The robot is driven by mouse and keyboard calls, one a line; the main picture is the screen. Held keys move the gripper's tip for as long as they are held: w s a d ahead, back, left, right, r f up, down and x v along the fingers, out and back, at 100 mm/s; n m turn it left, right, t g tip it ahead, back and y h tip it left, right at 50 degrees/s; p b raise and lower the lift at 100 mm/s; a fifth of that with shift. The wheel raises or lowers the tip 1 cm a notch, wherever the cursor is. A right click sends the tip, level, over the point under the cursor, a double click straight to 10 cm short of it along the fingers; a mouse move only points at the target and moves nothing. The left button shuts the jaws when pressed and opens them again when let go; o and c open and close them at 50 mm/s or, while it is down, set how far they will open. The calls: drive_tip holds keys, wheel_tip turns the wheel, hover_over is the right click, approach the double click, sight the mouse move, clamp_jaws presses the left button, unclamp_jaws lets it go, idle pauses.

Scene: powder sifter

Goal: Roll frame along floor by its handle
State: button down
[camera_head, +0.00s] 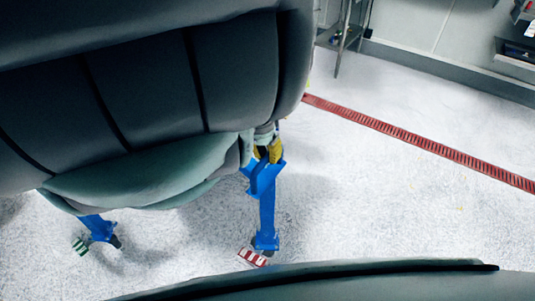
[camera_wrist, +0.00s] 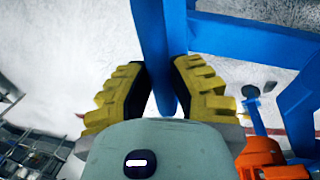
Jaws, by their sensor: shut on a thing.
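The blue frame (camera_head: 267,205) stands on the floor, with one leg at the centre and another at the lower left in the head view. The leg ends have dark feet or casters, one beside a red-and-white pedal (camera_head: 252,257) and one beside a green-and-white pedal (camera_head: 80,246). Most of the frame is hidden behind my arm. My gripper (camera_wrist: 165,88), with yellow and black fingers, is shut on a blue bar of the frame, its handle (camera_wrist: 153,35), in the wrist view. The fingers sit on both sides of the bar.
A red floor grate (camera_head: 420,144) runs diagonally across the pale speckled floor (camera_head: 390,205). A metal stand (camera_head: 343,35) is at the top, by the wall. An orange part (camera_wrist: 262,158) shows at the lower right of the wrist view. The floor at right is clear.

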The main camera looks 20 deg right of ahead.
drive_tip(key=b, duration=0.1)
drive_tip(key=w+a+f+b, duration=0.1)
drive_tip(key=shift+w+a+b, duration=0.1)
drive_tip(key=shift+w+b, duration=0.15)
drive_tip(key=shift+b, duration=0.05)
drive_tip(key=shift+w+a+r, duration=0.1)
drive_tip(key=shift+w+r, duration=0.05)
drive_tip(key=w+a+b, duration=0.1)
drive_tip(key=w+b, duration=0.1)
drive_tip(key=w+a+b, duration=0.1)
drive_tip(key=a+b, duration=0.1)
drive_tip(key=shift+w+r, duration=0.15)
drive_tip(key=shift+w, duration=0.2)
drive_tip(key=shift+r, duration=0.1)
drive_tip(key=c, duration=0.9)
unclamp_jaws()
drive_tip(key=shift+r, duration=0.1)
drive_tip(key=shift+o, duration=0.3)
drive_tip(key=shift+s+d, duration=0.15)
